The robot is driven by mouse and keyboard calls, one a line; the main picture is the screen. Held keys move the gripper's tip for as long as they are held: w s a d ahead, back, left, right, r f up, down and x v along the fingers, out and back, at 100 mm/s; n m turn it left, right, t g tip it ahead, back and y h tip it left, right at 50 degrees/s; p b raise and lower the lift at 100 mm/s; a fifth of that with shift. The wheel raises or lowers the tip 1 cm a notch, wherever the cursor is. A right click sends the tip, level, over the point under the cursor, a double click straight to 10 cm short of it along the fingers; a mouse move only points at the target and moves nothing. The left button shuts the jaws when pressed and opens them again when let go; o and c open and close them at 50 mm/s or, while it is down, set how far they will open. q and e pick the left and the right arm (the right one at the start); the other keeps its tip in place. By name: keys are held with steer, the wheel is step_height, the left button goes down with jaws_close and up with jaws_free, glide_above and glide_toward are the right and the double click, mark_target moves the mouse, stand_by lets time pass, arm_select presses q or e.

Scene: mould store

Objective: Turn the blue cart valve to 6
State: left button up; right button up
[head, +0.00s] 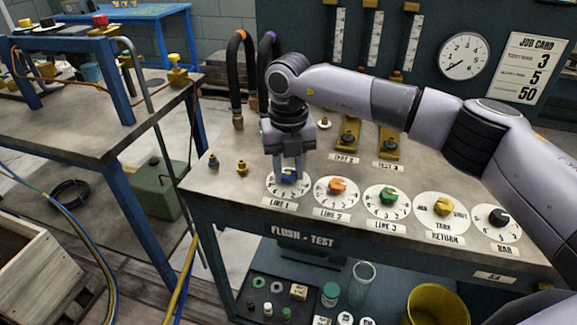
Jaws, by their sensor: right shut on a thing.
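The blue valve knob (289,179) sits on the round white numbered dial (274,191) marked LINE 1, at the left end of the cart's row of dials. My right gripper (289,174) reaches down from above and is shut on the blue knob. The fingers hide much of the knob and part of the dial, so I cannot tell which number it points to. My left gripper is not in view.
Close to the right are the orange LINE 2 knob (337,185), the green LINE 3 knob (388,194), the yellow TANK/RETURN knob (443,206) and a black knob (498,216). Small blue (213,160) and yellow (241,167) fittings stand left of the dial. Hoses (237,75) rise behind.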

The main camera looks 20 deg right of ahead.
mark_target(289, 173)
steer(key=shift+w+r, duration=0.1)
steer(key=o, duration=1)
steer(key=shift+o, duration=0.2)
steer(key=shift+r, duration=3.55)
steer(key=shift+f, duration=0.1)
